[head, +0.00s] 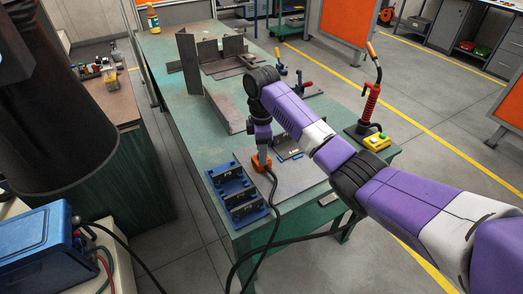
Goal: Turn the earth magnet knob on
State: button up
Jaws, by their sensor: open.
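An orange block with a black cable (259,166), which looks like the earth magnet, sits on a grey plate (300,180) at the near end of the green table. My gripper (262,152) points down right above it, at the end of my purple arm. The jaws are open, but the fingers are small here. The knob itself is hidden or too small to make out, so I cannot tell its setting or whether my fingers touch it.
A blue fixture with dark blocks (236,190) stands just left of the magnet. The black cable (274,205) hangs over the table's front edge. Steel plates (190,62) stand farther back.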

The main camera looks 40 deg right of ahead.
grip_shut()
